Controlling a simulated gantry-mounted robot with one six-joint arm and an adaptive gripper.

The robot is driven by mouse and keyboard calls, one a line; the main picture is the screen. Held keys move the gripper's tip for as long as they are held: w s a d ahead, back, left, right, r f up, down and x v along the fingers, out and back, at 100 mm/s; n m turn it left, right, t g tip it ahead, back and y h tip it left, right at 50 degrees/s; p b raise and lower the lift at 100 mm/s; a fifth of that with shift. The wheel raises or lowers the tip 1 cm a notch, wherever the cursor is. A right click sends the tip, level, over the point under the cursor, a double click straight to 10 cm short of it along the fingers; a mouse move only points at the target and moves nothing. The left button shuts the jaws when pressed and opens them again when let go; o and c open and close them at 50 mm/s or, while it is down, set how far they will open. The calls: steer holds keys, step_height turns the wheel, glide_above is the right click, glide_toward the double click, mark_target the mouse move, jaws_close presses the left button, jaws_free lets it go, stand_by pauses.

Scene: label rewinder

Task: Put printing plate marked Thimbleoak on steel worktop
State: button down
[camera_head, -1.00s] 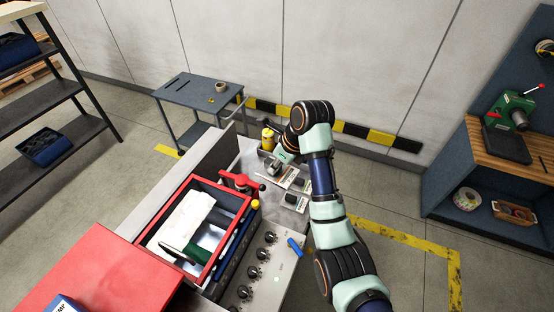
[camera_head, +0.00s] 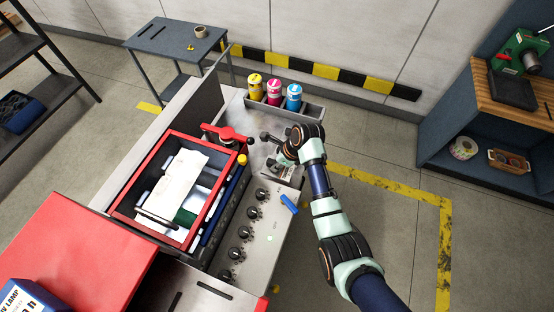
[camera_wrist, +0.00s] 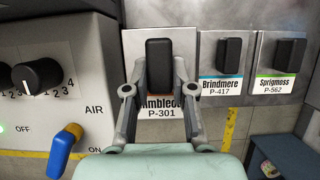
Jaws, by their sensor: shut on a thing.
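The printing plate (camera_wrist: 188,45) marked "...imbleo..." and P-301 fills the middle of the wrist view; the ends of its name are hidden by my fingers. It is a pale metal plate with a black block handle. My gripper (camera_wrist: 159,78) is shut on this handle, a finger on each side. In the head view my gripper (camera_head: 278,165) is low over the plates at the machine's right end, where the held plate is mostly hidden. Whether it is lifted I cannot tell. The steel worktop (camera_head: 232,108) seems to be the bare metal surface behind the red clamp.
Plates marked Brindmere (camera_wrist: 208,45) and Sprigmoss (camera_wrist: 266,50) stand close beside the held one. A knob (camera_wrist: 37,75) and a blue lever (camera_wrist: 64,143) are on the other side. Ink bottles (camera_head: 274,92) stand in a rack behind; a red-framed box (camera_head: 128,200) is left.

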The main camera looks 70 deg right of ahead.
steer(key=shift+f+b, duration=2.25)
steer(key=shift+b, duration=0.45)
steer(key=shift+f, duration=0.75)
steer(key=shift+f, duration=0.3)
steer(key=c, duration=0.9)
jaws_free()
steer(key=v, duration=1.2)
steer(key=shift+d, duration=0.1)
